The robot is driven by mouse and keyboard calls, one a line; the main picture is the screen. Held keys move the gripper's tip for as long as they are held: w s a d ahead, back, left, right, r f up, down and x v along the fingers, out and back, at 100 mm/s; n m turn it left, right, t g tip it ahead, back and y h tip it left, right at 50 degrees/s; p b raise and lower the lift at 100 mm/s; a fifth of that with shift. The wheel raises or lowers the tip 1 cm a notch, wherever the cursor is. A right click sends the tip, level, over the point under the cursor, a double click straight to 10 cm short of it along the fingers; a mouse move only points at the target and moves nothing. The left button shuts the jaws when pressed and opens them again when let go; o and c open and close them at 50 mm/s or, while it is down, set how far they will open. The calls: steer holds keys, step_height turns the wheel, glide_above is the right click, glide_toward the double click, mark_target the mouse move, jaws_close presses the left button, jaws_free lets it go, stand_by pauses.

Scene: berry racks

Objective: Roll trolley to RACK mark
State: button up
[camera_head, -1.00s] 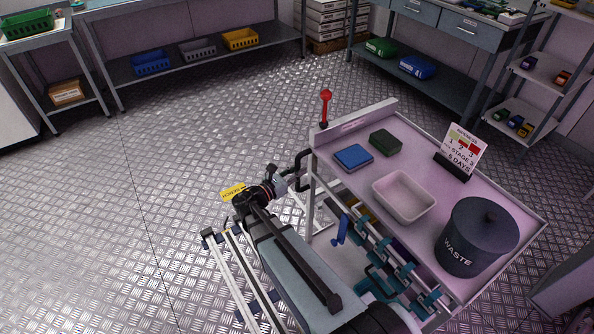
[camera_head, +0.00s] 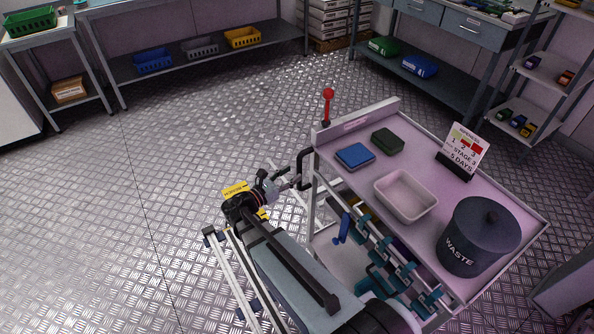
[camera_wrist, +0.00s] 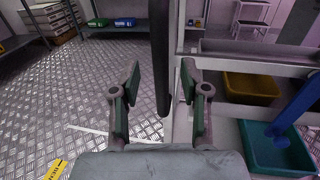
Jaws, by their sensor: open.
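The trolley (camera_head: 331,164) has a pale top and stands right of centre in the head view. Its dark handle (camera_head: 302,166) is on its left end and shows as an upright bar in the wrist view (camera_wrist: 160,45). My gripper (camera_head: 288,184) is beside the handle. In the wrist view my gripper (camera_wrist: 160,84) is open, with the bar in line with the gap between its fingers; contact cannot be told. A yellow floor mark (camera_head: 235,189) lies partly behind my wrist; its lettering is unreadable. It also shows at the wrist view's lower left (camera_wrist: 52,170).
The trolley carries a waste bin (camera_head: 477,236), a white tray (camera_head: 405,197), blue and green boxes and a sign (camera_head: 463,148). A red-knobbed lever (camera_head: 327,105) stands at its corner. Benches line the back and shelves (camera_head: 545,75) the right. Floor at left is clear.

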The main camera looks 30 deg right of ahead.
steer(key=v, duration=0.7)
steer(key=shift+a, duration=0.35)
steer(key=shift+m, duration=0.3)
steer(key=s+a+f+m+g+y, duration=0.1)
steer(key=s+f+m+g+y, duration=0.2)
steer(key=s+f+m+y, duration=0.5)
steer(key=s+a+f+m+g+y, duration=0.1)
steer(key=s+a+f+m+g, duration=0.15)
steer(key=s+f, duration=0.7)
steer(key=s+a+f+m+g+y+p, duration=0.1)
steer(key=s+a+f+m+y, duration=0.1)
steer(key=s, duration=0.4)
steer(key=s+a+f+m+g+y+p, duration=0.1)
steer(key=s+a+f+m+g+y, duration=0.1)
steer(key=s+f, duration=0.4)
steer(key=s+a+f+m+g+y, duration=0.2)
steer(key=s+f+m+y, duration=0.2)
steer(key=s, duration=0.3)
steer(key=shift+s+a+f+m+y+p, duration=0.25)
steer(key=shift+a+f+m+y+p, duration=0.15)
steer(key=shift+m, duration=0.35)
